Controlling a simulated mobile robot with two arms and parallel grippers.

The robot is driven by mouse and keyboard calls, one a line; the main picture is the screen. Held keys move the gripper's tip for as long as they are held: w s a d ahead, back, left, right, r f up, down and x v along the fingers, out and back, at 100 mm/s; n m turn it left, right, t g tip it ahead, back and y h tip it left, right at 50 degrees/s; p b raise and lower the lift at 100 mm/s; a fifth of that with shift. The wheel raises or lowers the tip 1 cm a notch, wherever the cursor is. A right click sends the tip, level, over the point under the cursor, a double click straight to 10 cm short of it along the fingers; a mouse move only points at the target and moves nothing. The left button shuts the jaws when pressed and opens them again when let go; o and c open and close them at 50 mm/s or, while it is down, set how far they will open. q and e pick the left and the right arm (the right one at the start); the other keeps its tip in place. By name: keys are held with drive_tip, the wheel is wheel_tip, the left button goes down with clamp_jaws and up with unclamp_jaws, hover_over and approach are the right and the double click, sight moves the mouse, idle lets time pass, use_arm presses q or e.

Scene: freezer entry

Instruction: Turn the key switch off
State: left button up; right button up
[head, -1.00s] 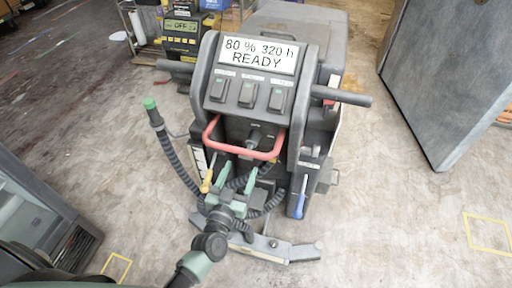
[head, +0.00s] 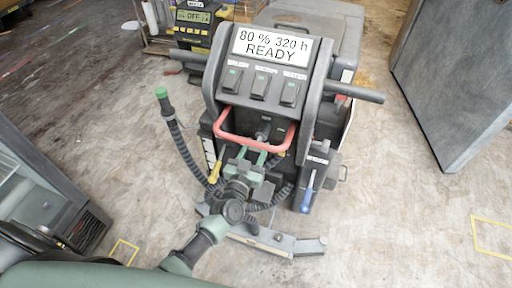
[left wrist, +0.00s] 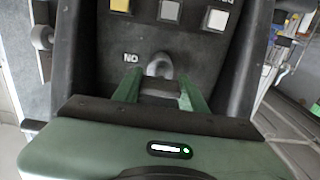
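The key switch (head: 263,128) is on the dark front panel of the floor machine (head: 262,85), behind the red handle bar (head: 250,142). In the left wrist view the grey key (left wrist: 160,65) stands out from the panel, beside a label whose upside-down letters appear to read ON. The machine's display (head: 268,46) reads "80 % 320 h READY". My left gripper (head: 252,154) is open, its green fingers pointing at the panel below the key. In the left wrist view the fingers (left wrist: 160,88) are spread to either side of the key, with no grip on it. My right gripper is not in view.
Three rocker switches (head: 260,86) sit above the red bar. A green-tipped hose (head: 163,93), a yellow lever (head: 214,172) and a blue-handled lever (head: 308,190) flank the gripper. A charger showing OFF (head: 193,17) stands behind. Open floor lies right.

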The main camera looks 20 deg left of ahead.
use_arm(q)
drive_tip(key=shift+c, duration=0.8)
drive_tip(key=shift+n, duration=0.4)
drive_tip(key=n, duration=0.3)
drive_tip(key=n+b, duration=0.1)
drive_tip(key=n, duration=0.4)
drive_tip(key=shift+f, duration=0.1)
drive_tip(key=n+b, duration=0.1)
drive_tip(key=n, duration=0.3)
drive_tip(key=shift+n, duration=0.4)
drive_tip(key=n+b, duration=0.1)
drive_tip(key=n, duration=0.3)
drive_tip(key=shift+n, duration=0.3)
